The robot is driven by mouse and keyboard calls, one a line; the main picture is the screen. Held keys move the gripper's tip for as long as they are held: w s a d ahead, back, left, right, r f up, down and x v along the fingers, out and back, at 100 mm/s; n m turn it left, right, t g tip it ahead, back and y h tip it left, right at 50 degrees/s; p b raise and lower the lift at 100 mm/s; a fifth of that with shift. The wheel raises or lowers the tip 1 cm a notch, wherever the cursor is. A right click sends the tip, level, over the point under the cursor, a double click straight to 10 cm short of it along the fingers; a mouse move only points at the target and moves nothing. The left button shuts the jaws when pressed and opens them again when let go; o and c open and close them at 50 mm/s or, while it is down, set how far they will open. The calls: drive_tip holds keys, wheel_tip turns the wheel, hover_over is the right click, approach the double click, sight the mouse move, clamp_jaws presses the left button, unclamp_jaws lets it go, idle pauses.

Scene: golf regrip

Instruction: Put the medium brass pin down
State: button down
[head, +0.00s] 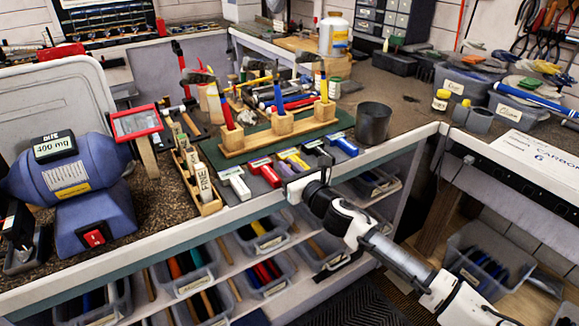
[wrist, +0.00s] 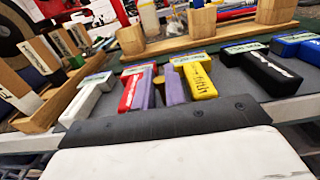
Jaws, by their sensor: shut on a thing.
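My gripper (head: 297,186) is at the front edge of the workbench, just in front of a row of coloured putter heads. A white head (head: 236,183), a red head (head: 266,172), a yellow head (wrist: 195,78), a black head (wrist: 268,70) and a blue head (head: 343,144) lie on a dark mat, beyond the gripper.
A wooden block rack (head: 265,137) with upright hammers stands behind the heads. A narrow wooden tray (head: 207,207) is left of them, and a dark cup (head: 373,122) is to the right. A blue-grey machine (head: 85,180) fills the left bench end. Bins sit on shelves below.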

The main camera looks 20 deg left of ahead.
drive_tip(key=shift+f, duration=0.2)
drive_tip(key=shift+f+b, duration=0.1)
drive_tip(key=shift+b, duration=0.2)
drive_tip(key=c, duration=1.5)
unclamp_jaws()
drive_tip(key=shift+o, duration=0.2)
drive_tip(key=shift+r, duration=0.25)
drive_tip(key=shift+s+d+f, duration=0.1)
drive_tip(key=shift+d, duration=0.2)
drive_tip(key=b+v, duration=0.3)
drive_tip(key=v, duration=0.8)
drive_tip(key=shift+s, duration=0.25)
